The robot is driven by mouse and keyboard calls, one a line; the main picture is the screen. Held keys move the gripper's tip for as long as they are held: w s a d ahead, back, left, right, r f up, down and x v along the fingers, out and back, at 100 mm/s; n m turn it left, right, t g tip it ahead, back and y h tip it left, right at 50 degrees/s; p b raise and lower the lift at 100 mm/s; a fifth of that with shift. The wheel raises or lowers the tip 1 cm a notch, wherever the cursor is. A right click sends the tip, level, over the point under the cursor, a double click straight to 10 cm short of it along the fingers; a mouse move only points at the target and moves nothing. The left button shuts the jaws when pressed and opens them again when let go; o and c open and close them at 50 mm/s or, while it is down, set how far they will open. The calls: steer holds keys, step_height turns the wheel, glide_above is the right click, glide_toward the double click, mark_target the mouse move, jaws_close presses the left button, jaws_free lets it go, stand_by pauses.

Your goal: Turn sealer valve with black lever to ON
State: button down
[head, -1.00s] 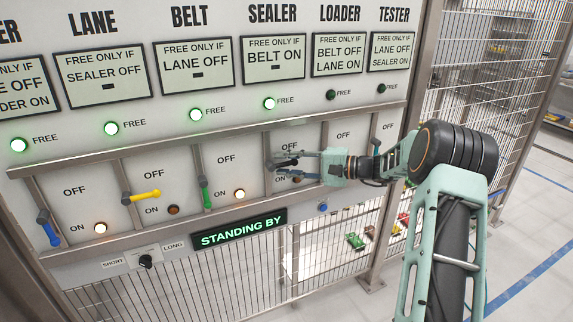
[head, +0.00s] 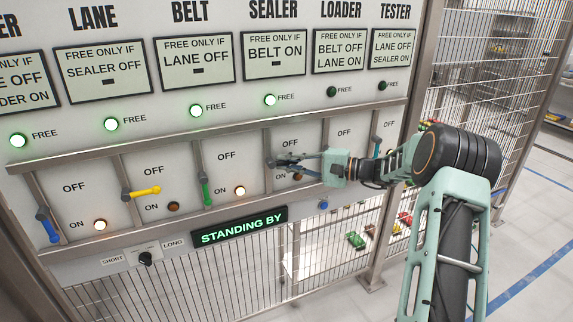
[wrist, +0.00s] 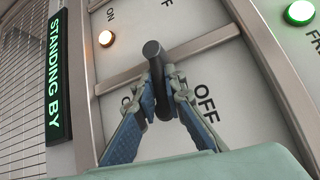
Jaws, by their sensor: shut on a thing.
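The black lever (wrist: 154,75) of the SEALER valve shows in the wrist view, with its round hub near the panel divider. It sticks out roughly sideways from the hub, between the OFF and ON labels. My gripper (wrist: 161,97) is shut on the lever, one finger on each side. In the head view my gripper (head: 287,162) is at the SEALER panel (head: 289,134), below OFF, and its fingers hide most of the lever. The SEALER sign (head: 275,55) reads "FREE ONLY IF BELT ON", and its FREE lamp (head: 270,100) is lit green.
The yellow LANE lever (head: 145,191) lies sideways; the green BELT lever (head: 206,190) points down beside a lit ON lamp (head: 239,191). A metal rail (head: 150,147) runs above the levers. The display (head: 239,226) reads "STANDING BY". Dividers flank each panel.

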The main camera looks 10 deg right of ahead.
steer(key=f+m+t+y+b, duration=0.1)
steer(key=m+b, duration=0.1)
steer(key=f+m+t+y+b, duration=0.1)
steer(key=m+t+b, duration=0.1)
steer(key=m, duration=0.1)
steer(key=a+f+m+t+y+b, duration=0.1)
steer(key=m+t, duration=0.1)
steer(key=shift+s+f+m+y+b, duration=0.1)
steer(key=shift+f+m+y+b, duration=0.1)
steer(key=shift+m+y+b, duration=0.2)
steer(key=m+t, duration=0.1)
steer(key=a+m+t, duration=0.1)
steer(key=m+t, duration=0.1)
steer(key=m+t+h, duration=0.1)
steer(key=m, duration=0.1)
steer(key=shift+s+a+f+t, duration=0.15)
steer(key=shift+f+t, duration=0.15)
steer(key=shift+s+a+f+m+t+h+p, duration=0.1)
steer(key=shift+a+m+t+h+p, duration=0.25)
steer(key=shift+m+t+h, duration=1.05)
steer(key=shift+s+a+f+m+t+h+p, duration=0.1)
steer(key=shift+a+m+t+h+p, duration=0.4)
steer(key=shift+m, duration=1.5)
steer(key=shift+s+a+f+m+t+h+p, duration=0.1)
steer(key=shift+m+t+h+p, duration=0.2)
steer(key=shift+m+t+h, duration=1.15)
steer(key=shift+a+m, duration=0.1)
steer(key=shift+m, duration=0.35)
